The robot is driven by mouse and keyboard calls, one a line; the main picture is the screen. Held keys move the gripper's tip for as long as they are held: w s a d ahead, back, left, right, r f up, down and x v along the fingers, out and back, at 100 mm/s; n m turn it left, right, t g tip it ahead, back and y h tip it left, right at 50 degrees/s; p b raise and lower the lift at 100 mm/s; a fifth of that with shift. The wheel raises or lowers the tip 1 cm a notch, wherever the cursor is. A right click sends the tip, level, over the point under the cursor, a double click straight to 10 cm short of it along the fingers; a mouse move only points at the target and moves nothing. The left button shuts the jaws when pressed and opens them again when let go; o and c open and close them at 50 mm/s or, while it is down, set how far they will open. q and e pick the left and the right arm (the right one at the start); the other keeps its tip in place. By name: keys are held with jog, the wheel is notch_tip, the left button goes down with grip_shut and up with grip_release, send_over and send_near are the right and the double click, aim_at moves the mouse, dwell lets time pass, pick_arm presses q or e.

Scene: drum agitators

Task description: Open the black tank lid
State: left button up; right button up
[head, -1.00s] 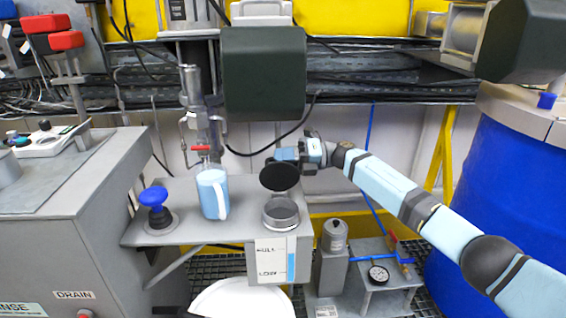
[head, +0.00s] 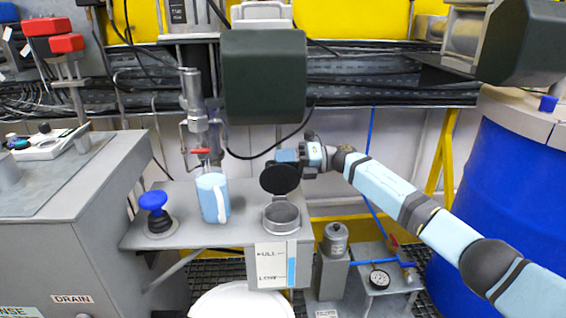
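The black tank lid (head: 280,179) stands raised at the back of the round grey tank opening (head: 281,217), which shows uncovered. The tank's front carries a level label (head: 271,265) with a blue strip. My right gripper (head: 289,160) is at the upper edge of the lid, just behind it. Its fingers are partly hidden by the lid, and I cannot tell whether they are open or shut. My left gripper is not in view.
A light blue mug (head: 211,196) and a blue knob (head: 153,201) stand on the grey shelf left of the tank. A red-handled valve (head: 201,151) hangs above the mug. A gauge (head: 379,279) sits lower right, and a large blue drum (head: 500,200) stands at right.

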jog(key=d, duration=1.4)
